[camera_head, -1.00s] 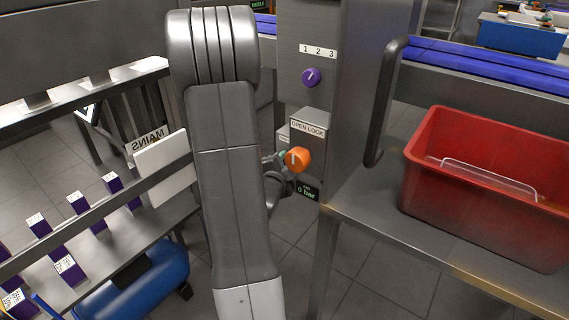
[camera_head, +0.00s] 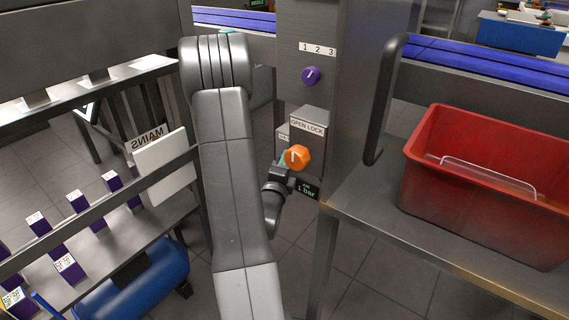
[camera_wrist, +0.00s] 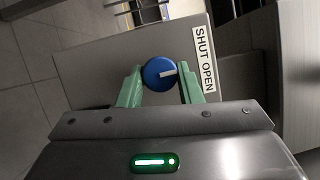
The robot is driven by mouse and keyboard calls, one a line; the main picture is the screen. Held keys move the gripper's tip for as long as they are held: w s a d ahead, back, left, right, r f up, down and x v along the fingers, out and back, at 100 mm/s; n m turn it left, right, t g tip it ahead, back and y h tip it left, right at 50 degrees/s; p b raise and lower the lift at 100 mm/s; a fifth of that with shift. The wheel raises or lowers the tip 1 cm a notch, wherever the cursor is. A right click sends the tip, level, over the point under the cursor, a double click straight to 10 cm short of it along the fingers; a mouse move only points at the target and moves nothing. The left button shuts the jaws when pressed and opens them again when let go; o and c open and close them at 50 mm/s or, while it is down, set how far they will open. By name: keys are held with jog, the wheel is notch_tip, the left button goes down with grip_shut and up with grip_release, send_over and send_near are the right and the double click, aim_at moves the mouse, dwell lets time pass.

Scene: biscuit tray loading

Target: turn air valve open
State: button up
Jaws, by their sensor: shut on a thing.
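The air valve is a blue round knob (camera_wrist: 159,73) with a white pointer, in the wrist view. It is on a grey box face beside a white "SHUT OPEN" label (camera_wrist: 204,60), and the pointer faces right, toward the OPEN end. My gripper (camera_wrist: 160,78) has its green fingers on either side of the knob, shut on it. In the head view my gripper (camera_head: 283,160) is at the side of the valve box, and the blue knob is hidden. A small display (camera_head: 307,190) below the box reads 1 bar.
An orange knob (camera_head: 298,157) under an "OPEN LOCK" label is close to my gripper. A purple knob (camera_head: 310,76) is above it on the column. A vertical handle (camera_head: 385,100) and a red crate (camera_head: 480,125) are to the right.

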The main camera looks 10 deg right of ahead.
dwell(0.5)
jog(key=o, duration=1)
jog(key=v, duration=1.4)
jog(key=shift+d+f, duration=0.1)
jog(key=shift+w, duration=0.15)
jog(key=x, duration=1.3)
jog(key=shift+w+d, duration=0.15)
jog(key=shift+w, duration=0.15)
